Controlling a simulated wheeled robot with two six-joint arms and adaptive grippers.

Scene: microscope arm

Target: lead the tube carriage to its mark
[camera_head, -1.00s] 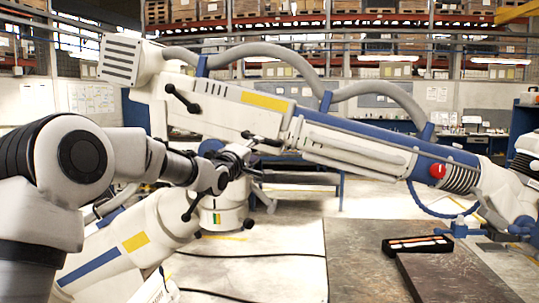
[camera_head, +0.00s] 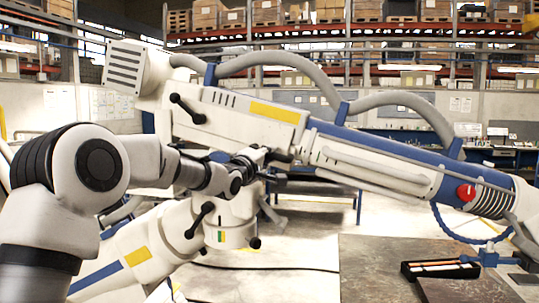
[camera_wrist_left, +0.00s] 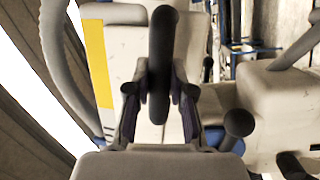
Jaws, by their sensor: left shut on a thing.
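The large white and blue microscope arm (camera_head: 330,140) slants across the head view, higher at the left. Its white tube section (camera_head: 250,120) carries a yellow patch and black handles. My left gripper (camera_head: 258,157) is at the near side of this section. In the left wrist view, the two fingers (camera_wrist_left: 160,95) are shut on a black handle (camera_wrist_left: 162,50), with the white housing and its yellow stripe (camera_wrist_left: 98,60) behind. The fingertips are small and dark in the head view. I cannot tell which marking is the carriage's mark. My right gripper is out of view.
A red knob (camera_head: 466,192) and blue cable sit on the arm's right part. A black tray (camera_head: 440,269) lies on the dark table (camera_head: 370,255) at lower right. A white base with a green-yellow label (camera_head: 230,215) stands below my gripper. Black cables cross the floor.

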